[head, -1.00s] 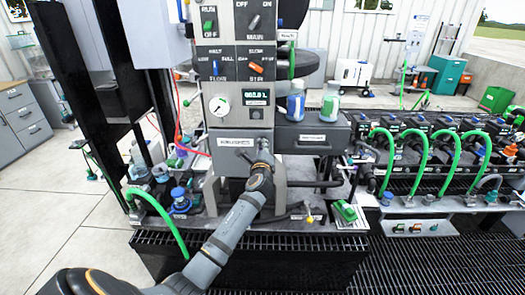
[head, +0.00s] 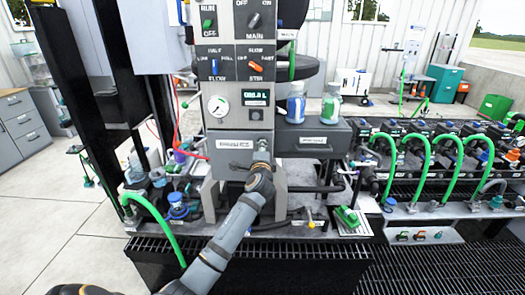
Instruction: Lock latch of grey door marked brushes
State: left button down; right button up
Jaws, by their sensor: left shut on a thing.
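The grey door (head: 226,155) with a white label is low on the front of the grey control column. Its label is blurred now but reads as brushes in the earlier view. My left gripper (head: 262,160) is at the right side of this door, shut on what appears to be the door's latch. The gripper and wrist hide the latch, so its position cannot be told. The door looks closed, flush with the column. My right gripper is not in view.
A dark drawer box (head: 318,137) stands right of the door, with two bottles (head: 296,103) on top. A pressure gauge (head: 218,105) and switches are above. Green hoses (head: 425,155) arch at right. A green object (head: 347,217) lies on the platform.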

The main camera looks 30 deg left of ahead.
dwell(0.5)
pick_arm(q)
jog(key=c, duration=1.3)
grip_release()
jog(key=shift+c, duration=0.2)
jog(key=v, duration=1.2)
jog(key=shift+a, duration=0.1)
